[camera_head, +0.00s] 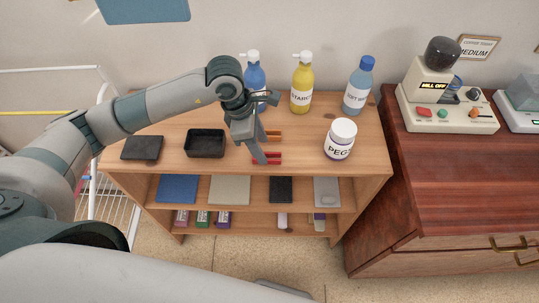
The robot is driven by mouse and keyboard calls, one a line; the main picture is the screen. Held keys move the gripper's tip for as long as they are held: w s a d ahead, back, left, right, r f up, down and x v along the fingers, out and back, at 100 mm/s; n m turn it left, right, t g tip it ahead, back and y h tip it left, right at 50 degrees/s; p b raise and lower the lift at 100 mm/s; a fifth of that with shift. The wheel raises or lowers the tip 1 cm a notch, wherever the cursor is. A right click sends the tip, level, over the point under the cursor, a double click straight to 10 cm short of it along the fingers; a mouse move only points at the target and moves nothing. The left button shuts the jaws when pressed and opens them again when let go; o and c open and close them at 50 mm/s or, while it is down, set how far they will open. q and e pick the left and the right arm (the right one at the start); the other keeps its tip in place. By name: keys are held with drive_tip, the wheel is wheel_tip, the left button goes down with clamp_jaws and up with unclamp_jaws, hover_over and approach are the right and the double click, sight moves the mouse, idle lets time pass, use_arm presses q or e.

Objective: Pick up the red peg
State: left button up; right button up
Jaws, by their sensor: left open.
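The red peg (273,160) lies on the top of the wooden shelf unit, near its front edge. There appear to be red parts on both sides of a fingertip. My left gripper (266,148) reaches down from the left arm, with its fingertips right over the red peg and covering part of it. It is open; I cannot tell whether a finger touches the peg. An orange-brown piece (273,135) lies just behind the red peg. A white jar labelled "PEGS" (340,139) stands upright to the right. My right gripper is not in view.
A black tray (190,146) and a dark flat block (142,148) lie left of the gripper. Blue (256,75), yellow (301,84) and light-blue (357,88) bottles stand at the back. A mill machine (446,105) stands on the dresser at right.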

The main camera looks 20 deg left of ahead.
sight(270, 162)
use_arm(q)
drive_tip(key=shift+d+f+p, duration=0.15)
drive_tip(key=shift+f+p, duration=0.15)
drive_tip(key=shift+p, duration=0.05)
drive_tip(key=shift+p+x, duration=0.5)
drive_tip(key=shift+x, duration=0.55)
drive_tip(key=shift+d+f, duration=0.1)
drive_tip(key=shift+f, duration=0.45)
drive_tip(key=c, duration=1.1)
